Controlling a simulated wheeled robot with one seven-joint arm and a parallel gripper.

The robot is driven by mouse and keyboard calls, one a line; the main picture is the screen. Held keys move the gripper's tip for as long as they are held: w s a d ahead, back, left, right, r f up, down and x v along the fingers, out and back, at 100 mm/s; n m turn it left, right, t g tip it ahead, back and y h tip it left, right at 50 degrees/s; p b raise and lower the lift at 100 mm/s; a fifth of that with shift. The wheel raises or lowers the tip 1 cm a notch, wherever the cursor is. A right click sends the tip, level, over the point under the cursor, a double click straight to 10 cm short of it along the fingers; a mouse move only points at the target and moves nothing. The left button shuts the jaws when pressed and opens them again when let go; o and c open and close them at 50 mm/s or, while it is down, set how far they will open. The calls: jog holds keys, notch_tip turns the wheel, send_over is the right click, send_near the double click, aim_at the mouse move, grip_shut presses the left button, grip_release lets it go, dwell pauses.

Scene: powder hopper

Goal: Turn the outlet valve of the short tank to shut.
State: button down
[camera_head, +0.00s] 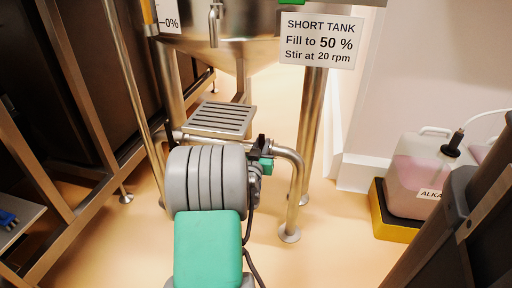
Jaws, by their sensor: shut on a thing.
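The short tank (222,52) stands on metal legs at the top, with its label (318,42) reading "SHORT TANK, Fill to 50 %, Stir at 20 rpm". A steel outlet pipe (292,158) runs below it and bends down at the right. My grey and green arm reaches in from the bottom and covers much of the pipe. My gripper (261,149) is small and dark at the pipe, partly hidden by my wrist. It is shut on what appears to be the outlet valve's handle. The handle is mostly hidden, and its angle cannot be made out.
A slatted metal step (221,118) lies behind my arm, under the tank. Metal frames stand at the left. A pink-filled jug (413,176) sits on a yellow base (391,216) at the right by a dark frame. Floor is clear between the tank leg and the jug.

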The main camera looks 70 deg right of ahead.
jog(key=shift+s+d+m, duration=0.15)
jog(key=shift+s+m, duration=0.5)
jog(key=shift+m, duration=0.35)
jog(key=shift+s, duration=0.2)
jog(key=c, duration=1.3)
grip_release()
jog(key=shift+s+d, duration=0.1)
jog(key=shift+s, duration=0.2)
jog(key=shift+w, duration=0.15)
jog(key=shift+w, duration=0.25)
jog(key=a, duration=0.2)
jog(key=s+a, duration=0.1)
jog(key=a, duration=0.5)
jog(key=shift+s, duration=0.15)
